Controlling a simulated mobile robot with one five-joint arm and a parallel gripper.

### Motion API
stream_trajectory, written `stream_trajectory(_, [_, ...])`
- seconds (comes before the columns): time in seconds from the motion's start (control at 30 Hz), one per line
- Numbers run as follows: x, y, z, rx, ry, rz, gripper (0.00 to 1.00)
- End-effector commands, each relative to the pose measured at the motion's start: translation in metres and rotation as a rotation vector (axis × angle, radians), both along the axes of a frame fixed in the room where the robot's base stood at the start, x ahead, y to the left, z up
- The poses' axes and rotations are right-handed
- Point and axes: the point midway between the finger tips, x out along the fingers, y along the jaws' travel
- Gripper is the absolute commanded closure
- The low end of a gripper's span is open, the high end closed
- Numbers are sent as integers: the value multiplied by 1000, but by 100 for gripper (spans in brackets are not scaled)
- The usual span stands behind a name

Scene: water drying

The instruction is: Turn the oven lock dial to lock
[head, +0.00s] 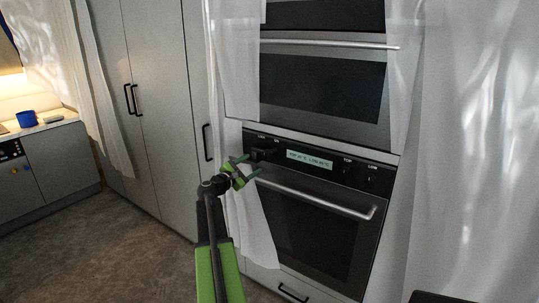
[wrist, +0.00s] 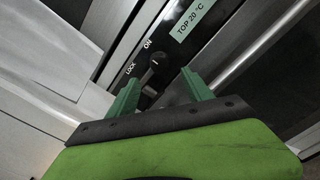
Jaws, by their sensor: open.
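The oven (head: 318,226) is the lower of two built-in units, with a black control panel along its top. The lock dial (wrist: 157,62) is a dark knob on the panel's left end, with the printed words LOCK and ON beside it in the wrist view. Its upper end lies near ON; I cannot tell its exact setting. My gripper (head: 250,164) is open in front of the panel's left end. In the wrist view its two green fingers (wrist: 160,78) stand apart on either side of the dial, with nothing held. I cannot tell whether they touch it.
A lit display (head: 309,159) and further knobs marked TOP and LOW (head: 346,171) sit to the right. The oven's bar handle (head: 316,195) runs just below the panel. White curtains (head: 476,150) hang nearby. Tall cabinets (head: 150,75) stand left; the floor (head: 110,248) there is clear.

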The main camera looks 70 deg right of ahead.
Motion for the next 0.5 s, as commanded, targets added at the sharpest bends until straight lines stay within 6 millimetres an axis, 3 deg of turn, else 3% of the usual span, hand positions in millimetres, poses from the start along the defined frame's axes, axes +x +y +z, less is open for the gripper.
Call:
stream_trajectory(0.03, [-2, -16, 0, 0, -1, -1, 41])
stream_trajectory(0.3, [-19, -82, 0, 1, -2, -2, 41])
stream_trajectory(0.5, [-29, -119, 0, 1, -2, 0, 41])
